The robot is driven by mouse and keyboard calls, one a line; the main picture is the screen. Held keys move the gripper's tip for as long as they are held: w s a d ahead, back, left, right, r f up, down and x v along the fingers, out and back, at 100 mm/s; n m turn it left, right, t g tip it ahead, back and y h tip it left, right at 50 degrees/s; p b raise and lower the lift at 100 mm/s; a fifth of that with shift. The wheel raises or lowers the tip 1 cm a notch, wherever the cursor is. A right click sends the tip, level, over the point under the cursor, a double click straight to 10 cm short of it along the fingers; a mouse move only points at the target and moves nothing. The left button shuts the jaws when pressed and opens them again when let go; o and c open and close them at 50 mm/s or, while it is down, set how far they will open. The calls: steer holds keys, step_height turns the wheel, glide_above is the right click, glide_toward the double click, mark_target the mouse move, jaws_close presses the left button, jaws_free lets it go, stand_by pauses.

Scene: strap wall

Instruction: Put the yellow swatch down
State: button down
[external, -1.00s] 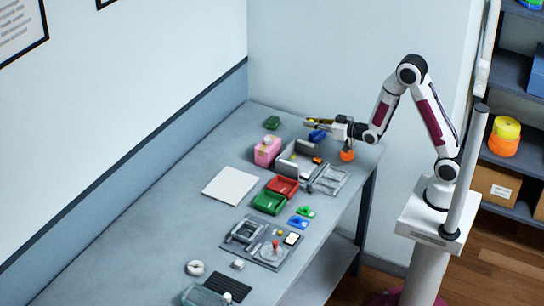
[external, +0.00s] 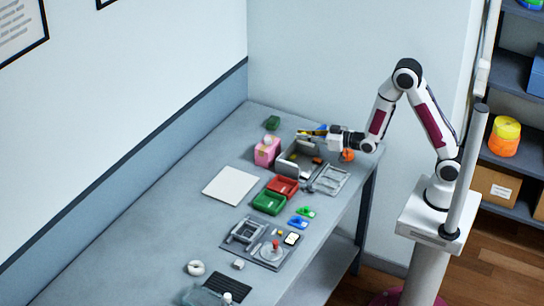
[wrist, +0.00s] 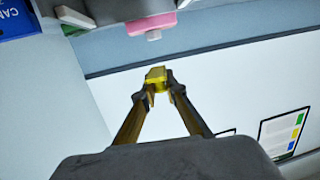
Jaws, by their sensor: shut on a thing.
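The yellow swatch (wrist: 155,76) is a small yellow block between my two fingertips in the wrist view. My gripper (wrist: 157,88) is shut on it. In the external view my gripper (external: 301,133) reaches left over the far end of the table, above the open grey box (external: 289,169). The swatch is too small there to tell apart from the yellowish fingers. The gap between the swatch and whatever lies below it cannot be judged.
A pink block (external: 266,153) stands left of the grey box. A dark green item (external: 272,122) lies behind. Red (external: 283,186) and green (external: 268,202) trays and a white sheet (external: 230,186) are in front. An orange ball (external: 347,155) is near my wrist.

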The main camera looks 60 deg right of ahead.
steer(key=shift+n+y, duration=0.6)
steer(key=shift+y, duration=0.3)
steer(key=s+a+f, duration=0.2)
steer(key=s+a, duration=0.2)
steer(key=a, duration=0.3)
steer(key=s+a+f, duration=0.2)
steer(key=s+a, duration=0.2)
steer(key=a, duration=0.3)
steer(key=s+a+f, duration=0.2)
steer(key=s+a, duration=0.2)
steer(key=a, duration=0.3)
steer(key=shift+s+a+f, duration=0.15)
steer(key=shift+s+a, duration=0.2)
steer(key=shift+a, duration=0.05)
steer(key=shift+s+d+h, duration=0.15)
steer(key=shift+s+h, duration=0.15)
steer(key=d+m+h, duration=0.1)
steer(key=d, duration=0.1)
steer(key=d+r+m+h, duration=0.1)
steer(key=d+h, duration=0.1)
steer(key=d, duration=0.1)
steer(key=shift+d+r+m, duration=0.1)
steer(key=shift+d+m, duration=0.25)
steer(key=shift+m, duration=0.05)
steer(key=shift+f, duration=2.95)
